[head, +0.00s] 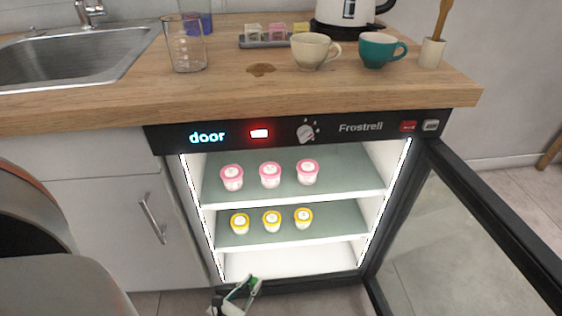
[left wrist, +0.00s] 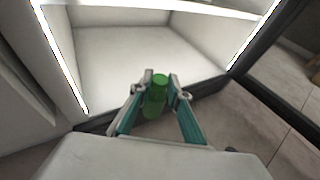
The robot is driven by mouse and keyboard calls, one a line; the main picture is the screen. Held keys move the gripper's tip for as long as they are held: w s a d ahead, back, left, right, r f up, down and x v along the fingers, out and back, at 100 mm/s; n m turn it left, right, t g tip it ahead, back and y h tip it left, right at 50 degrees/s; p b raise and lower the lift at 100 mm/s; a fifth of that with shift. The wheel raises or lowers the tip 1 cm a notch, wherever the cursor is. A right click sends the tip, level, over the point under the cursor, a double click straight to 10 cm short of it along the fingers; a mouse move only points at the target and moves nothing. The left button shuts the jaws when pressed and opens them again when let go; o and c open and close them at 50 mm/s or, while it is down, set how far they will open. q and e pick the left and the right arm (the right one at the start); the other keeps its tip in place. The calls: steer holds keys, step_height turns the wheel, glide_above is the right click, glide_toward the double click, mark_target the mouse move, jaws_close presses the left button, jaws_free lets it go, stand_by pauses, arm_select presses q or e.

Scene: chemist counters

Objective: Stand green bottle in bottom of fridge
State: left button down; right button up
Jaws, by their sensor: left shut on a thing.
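My left gripper (left wrist: 158,97) is shut on the green bottle (left wrist: 156,98), which stands between its fingers in the left wrist view. In the head view the left gripper (head: 241,295) shows at the bottom edge, in front of the fridge opening, with a bit of green between its fingers. The fridge (head: 292,133) is open and lit. Its bottom compartment (head: 290,262) is empty where visible, and it also shows ahead of the gripper in the left wrist view (left wrist: 140,60). My right gripper is not in view.
The fridge door (head: 480,240) stands open to the right. The upper shelf holds several pink-lidded pots (head: 270,175); the shelf below holds several yellow-lidded pots (head: 272,221). A beaker (head: 186,48), a cream cup (head: 312,52) and a teal cup (head: 379,50) stand on the wooden counter (head: 130,103).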

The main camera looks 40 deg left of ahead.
arm_select(q)
steer(key=b+x, duration=0.1)
steer(key=x, duration=0.4)
steer(key=b+x, duration=0.1)
steer(key=x, duration=0.5)
steer(key=b+x, duration=0.2)
steer(key=x, duration=0.3)
steer(key=shift+w+a+r, duration=0.15)
steer(key=shift+w+r, duration=0.1)
steer(key=shift+r, duration=0.05)
steer(key=shift+w+r, duration=0.2)
steer(key=shift+w, duration=0.05)
steer(key=c, duration=1.9)
jaws_free()
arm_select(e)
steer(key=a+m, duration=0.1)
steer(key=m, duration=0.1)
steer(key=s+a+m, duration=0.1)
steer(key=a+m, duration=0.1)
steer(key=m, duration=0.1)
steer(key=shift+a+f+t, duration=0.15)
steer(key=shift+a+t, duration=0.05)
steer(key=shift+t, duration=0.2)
